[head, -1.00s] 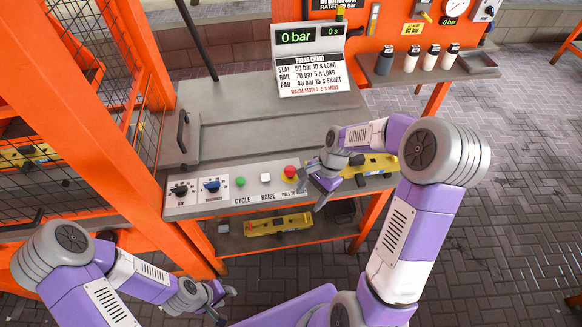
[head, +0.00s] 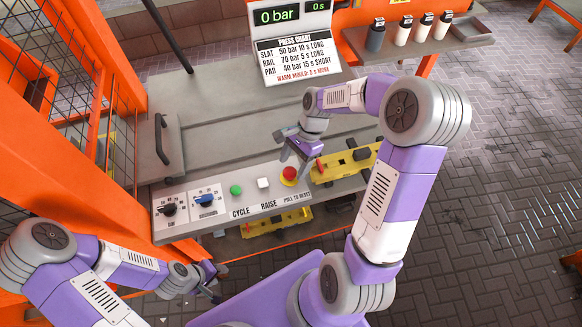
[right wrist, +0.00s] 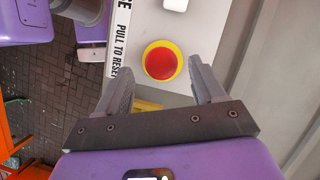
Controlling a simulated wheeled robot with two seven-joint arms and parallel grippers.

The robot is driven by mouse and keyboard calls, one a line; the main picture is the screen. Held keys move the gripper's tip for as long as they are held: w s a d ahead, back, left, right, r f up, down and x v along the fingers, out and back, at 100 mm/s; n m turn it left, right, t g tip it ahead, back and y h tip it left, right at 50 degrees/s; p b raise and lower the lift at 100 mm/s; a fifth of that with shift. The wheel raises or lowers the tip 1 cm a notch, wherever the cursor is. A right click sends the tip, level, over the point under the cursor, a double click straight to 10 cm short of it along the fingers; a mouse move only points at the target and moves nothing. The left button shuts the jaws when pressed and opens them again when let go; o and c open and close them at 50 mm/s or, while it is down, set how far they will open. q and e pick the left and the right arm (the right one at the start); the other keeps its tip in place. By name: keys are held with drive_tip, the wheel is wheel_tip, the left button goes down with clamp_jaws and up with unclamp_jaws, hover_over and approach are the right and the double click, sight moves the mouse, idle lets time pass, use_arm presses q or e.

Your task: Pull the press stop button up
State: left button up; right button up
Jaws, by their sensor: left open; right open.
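The red press stop button (head: 289,173) with its yellow collar sits at the right end of the grey control panel (head: 222,216), beside the words "PULL TO RESET". In the right wrist view the button (right wrist: 161,62) lies ahead of the fingertips, roughly between their lines. My right gripper (head: 293,154) is open just above and behind the button; its two fingers (right wrist: 163,84) are apart with nothing between them. I cannot tell whether a finger touches the button. My left gripper (head: 212,284) is open and empty at the lower left, away from the panel.
The panel also has a green cycle button (head: 236,190), a white raise button (head: 263,183) and two knobs. A yellow mould (head: 345,163) lies right of the panel, another (head: 277,222) on the shelf below. The press chart display (head: 295,45) stands behind. An orange frame borders the left.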

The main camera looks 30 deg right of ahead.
drive_tip(key=shift+x, duration=1.05)
drive_tip(key=shift+c, duration=0.3)
